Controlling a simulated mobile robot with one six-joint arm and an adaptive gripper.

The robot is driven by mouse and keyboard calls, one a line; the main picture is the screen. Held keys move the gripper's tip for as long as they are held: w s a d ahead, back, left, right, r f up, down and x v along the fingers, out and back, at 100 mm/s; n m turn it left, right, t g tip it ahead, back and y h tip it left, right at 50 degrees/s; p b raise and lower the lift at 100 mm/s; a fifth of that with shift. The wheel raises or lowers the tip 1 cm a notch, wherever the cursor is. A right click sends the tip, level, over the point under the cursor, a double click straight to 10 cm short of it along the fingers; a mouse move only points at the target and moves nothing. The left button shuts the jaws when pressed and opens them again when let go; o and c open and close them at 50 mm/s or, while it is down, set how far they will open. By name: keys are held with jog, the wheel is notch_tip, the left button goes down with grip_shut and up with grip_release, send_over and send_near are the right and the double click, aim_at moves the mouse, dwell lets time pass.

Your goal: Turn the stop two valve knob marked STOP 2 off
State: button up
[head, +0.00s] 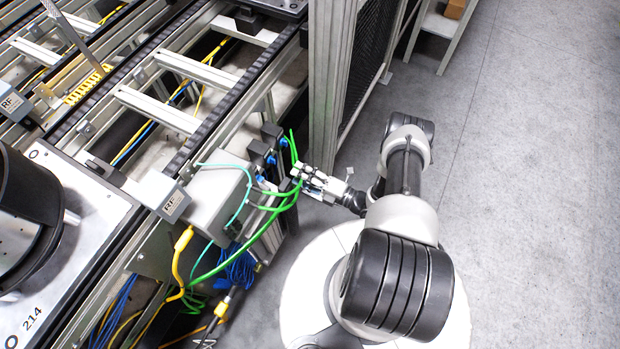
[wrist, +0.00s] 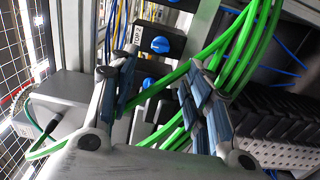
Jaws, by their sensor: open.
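Blue valve knobs sit on black valve blocks in a column beside the grey box. In the wrist view one knob (wrist: 160,44) is on a block with a small white label (wrist: 136,33); its number is too small to read surely. A lower knob (wrist: 150,82) shows between my fingers, partly behind green hoses. In the head view the knobs are an upper one (head: 283,142), a middle one (head: 271,160) and a lower one (head: 260,178). I cannot tell which is STOP 2. My gripper (head: 300,172) is open and empty, facing the valves; its fingers also show in the wrist view (wrist: 161,72).
Green hoses (head: 284,205) loop close to my gripper and cross in front of the valves. A grey box (head: 216,200) stands left of them, below the conveyor rail. A mesh fence post (head: 325,100) rises just behind. Grey floor (head: 540,200) at right is clear.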

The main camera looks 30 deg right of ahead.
jog(key=v, duration=0.3)
jog(key=shift+s+d, duration=0.1)
jog(key=shift+s, duration=0.15)
dwell(0.4)
